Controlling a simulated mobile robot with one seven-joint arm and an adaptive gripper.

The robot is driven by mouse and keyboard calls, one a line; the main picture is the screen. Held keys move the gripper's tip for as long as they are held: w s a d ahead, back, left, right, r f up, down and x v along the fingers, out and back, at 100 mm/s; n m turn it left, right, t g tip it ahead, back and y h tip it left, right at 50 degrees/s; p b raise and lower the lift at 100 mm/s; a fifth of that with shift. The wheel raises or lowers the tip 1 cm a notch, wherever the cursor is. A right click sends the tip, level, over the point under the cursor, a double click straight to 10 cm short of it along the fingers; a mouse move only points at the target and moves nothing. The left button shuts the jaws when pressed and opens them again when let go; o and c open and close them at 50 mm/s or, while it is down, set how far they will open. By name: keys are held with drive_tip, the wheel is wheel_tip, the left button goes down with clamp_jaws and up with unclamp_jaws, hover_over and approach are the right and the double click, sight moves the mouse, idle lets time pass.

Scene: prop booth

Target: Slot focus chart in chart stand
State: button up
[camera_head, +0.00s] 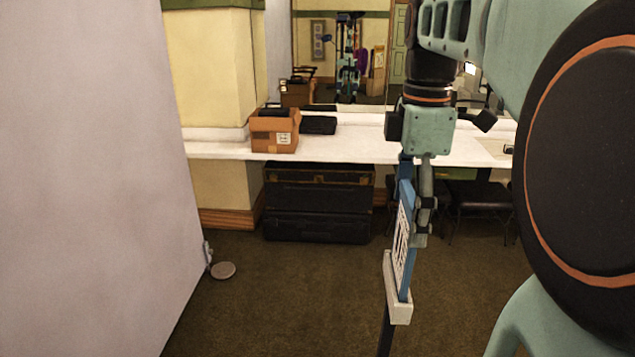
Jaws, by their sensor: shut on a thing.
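The focus chart is a thin blue board (407,271) with a white printed face, seen almost edge-on and roughly upright. My gripper (420,238) points down and is shut on the chart's upper part. The chart stand (399,311) is a pale slotted block on a dark pole, directly below the chart. The chart's lower edge meets the pale block. I cannot tell from this angle how deep it sits in the slot. The stand's base is out of frame, and the far finger is partly hidden.
A pale wall or panel (90,180) fills the left. A white counter (350,148) with a cardboard box (274,132) runs along the back under a mirror. A black trunk (318,204) and a dark stool (486,194) stand beneath. The carpet (300,290) left of the stand is clear.

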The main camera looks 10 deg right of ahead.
sight(412, 196)
idle(0.4)
drive_tip(key=shift+f+b, duration=0.55)
drive_tip(key=shift+f, duration=0.3)
drive_tip(key=o, duration=1.4)
drive_tip(key=shift+o, duration=0.2)
drive_tip(key=shift+r, duration=0.1)
wheel_tip(412, 196, up, 7)
drive_tip(key=p, duration=0.6)
drive_tip(key=shift+p, duration=0.4)
